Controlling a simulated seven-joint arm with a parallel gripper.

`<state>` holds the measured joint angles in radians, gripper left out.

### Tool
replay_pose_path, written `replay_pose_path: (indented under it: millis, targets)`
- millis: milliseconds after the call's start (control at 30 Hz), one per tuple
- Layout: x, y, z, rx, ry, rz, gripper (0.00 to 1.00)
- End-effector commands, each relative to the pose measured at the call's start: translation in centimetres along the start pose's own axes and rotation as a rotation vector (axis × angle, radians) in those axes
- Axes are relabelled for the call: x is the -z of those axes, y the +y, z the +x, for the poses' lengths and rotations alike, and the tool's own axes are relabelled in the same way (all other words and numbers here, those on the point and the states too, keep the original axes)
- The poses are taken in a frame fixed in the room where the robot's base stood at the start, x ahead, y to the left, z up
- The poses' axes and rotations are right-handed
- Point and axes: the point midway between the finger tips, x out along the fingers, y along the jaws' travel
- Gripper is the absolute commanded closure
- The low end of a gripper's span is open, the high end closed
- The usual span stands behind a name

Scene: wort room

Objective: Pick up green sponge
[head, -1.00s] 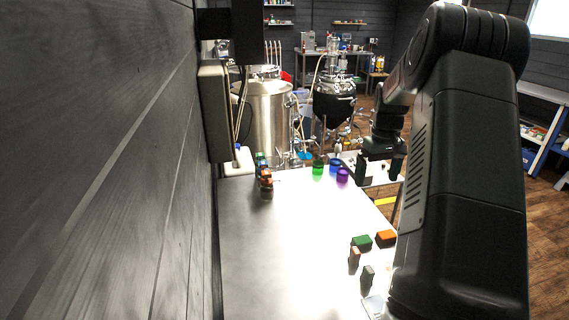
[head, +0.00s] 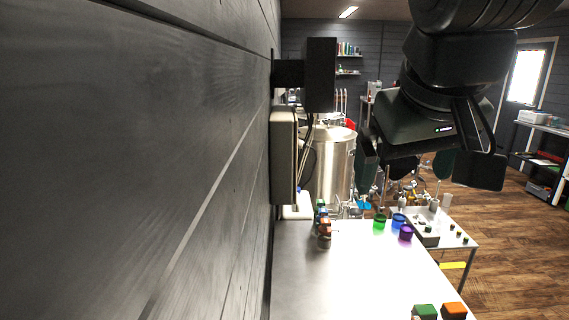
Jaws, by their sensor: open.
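The green sponge (head: 425,310) lies on the pale table at the bottom edge of the head view, partly cut off by the frame. An orange sponge (head: 454,310) lies just to its right. My gripper (head: 424,168) hangs in the upper right of the view, large and near the camera. Its two fingers are wide apart with nothing between them. It shows above the green sponge in the picture and is well apart from it.
Green, blue and purple cups (head: 398,221) stand at the table's far right edge. Several small bottles (head: 322,225) stand at the far left, near the wall box (head: 284,155). The middle of the table (head: 350,275) is clear. A smaller side table (head: 455,240) stands beyond.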

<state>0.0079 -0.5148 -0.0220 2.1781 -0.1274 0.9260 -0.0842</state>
Motion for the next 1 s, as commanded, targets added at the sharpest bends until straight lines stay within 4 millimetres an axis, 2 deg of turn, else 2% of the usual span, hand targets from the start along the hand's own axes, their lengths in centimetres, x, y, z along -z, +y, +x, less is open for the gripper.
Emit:
replay_pose_path:
  millis: [33, 100, 233, 300, 400, 767, 867, 1000]
  targets:
    - [-2.4, -1.2, -0.2, 0.027, 0.007, 0.011, 0.0]
    - [-5.6, -2.8, 0.4, 0.064, -0.009, 0.039, 0.0]
    - [-9.4, -4.5, 1.4, 0.105, -0.038, 0.076, 0.02]
    - [-10.3, -5.0, 1.7, 0.116, -0.046, 0.087, 0.12]
    - [-10.8, -5.2, 1.8, 0.121, -0.051, 0.093, 0.28]
    - [-10.6, -5.2, 1.8, 0.119, -0.052, 0.093, 0.28]
    - [-9.8, -5.2, 2.2, 0.118, -0.071, 0.111, 0.28]
    - [-6.6, -4.8, 3.8, 0.097, -0.134, 0.208, 0.28]
